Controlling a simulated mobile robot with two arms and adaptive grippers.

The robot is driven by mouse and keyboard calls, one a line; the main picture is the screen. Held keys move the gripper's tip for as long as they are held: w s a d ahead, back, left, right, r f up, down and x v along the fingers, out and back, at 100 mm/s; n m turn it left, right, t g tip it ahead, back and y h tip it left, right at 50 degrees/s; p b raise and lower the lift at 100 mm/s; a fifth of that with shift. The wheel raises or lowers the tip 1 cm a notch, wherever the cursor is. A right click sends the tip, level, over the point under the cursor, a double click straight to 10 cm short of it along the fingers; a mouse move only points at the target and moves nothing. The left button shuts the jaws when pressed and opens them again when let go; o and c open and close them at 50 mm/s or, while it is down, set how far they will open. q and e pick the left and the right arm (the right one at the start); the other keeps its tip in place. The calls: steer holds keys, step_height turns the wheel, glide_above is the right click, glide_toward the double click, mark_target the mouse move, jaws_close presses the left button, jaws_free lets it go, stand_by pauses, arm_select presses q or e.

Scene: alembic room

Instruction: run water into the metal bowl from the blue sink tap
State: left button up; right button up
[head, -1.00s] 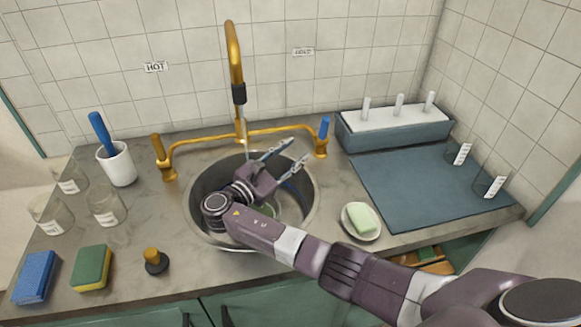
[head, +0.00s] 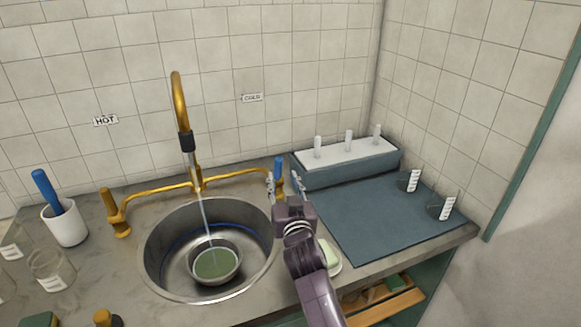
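The metal bowl (head: 236,272) stands upright on the floor of the round steel sink, with a greenish surface inside it. A thin stream of water (head: 204,215) runs from the brass spout (head: 177,95) down into the bowl. The blue tap handle (head: 279,168) stands upright at the right end of the brass pipe, below the COLD label. My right gripper (head: 284,183) is open, its fingers apart on either side of the blue handle as seen from here. Whether a finger touches the handle I cannot tell. My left gripper is not in view.
The sink rim (head: 150,283) lies left of my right arm. A soap dish (head: 333,270) is partly hidden behind that arm. A blue-grey mat (head: 365,225) and a rack (head: 345,172) are to the right. The brass hot tap handle (head: 112,205) stands at the left.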

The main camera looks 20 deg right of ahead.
mark_target(279, 168)
steer(key=shift+w+d, duration=0.2)
steer(key=shift+w, duration=1.1)
steer(key=shift+w+d, duration=0.15)
steer(key=shift+w, duration=1.1)
steer(key=shift+w+d, duration=0.2)
steer(key=shift+w, duration=1.1)
jaws_close()
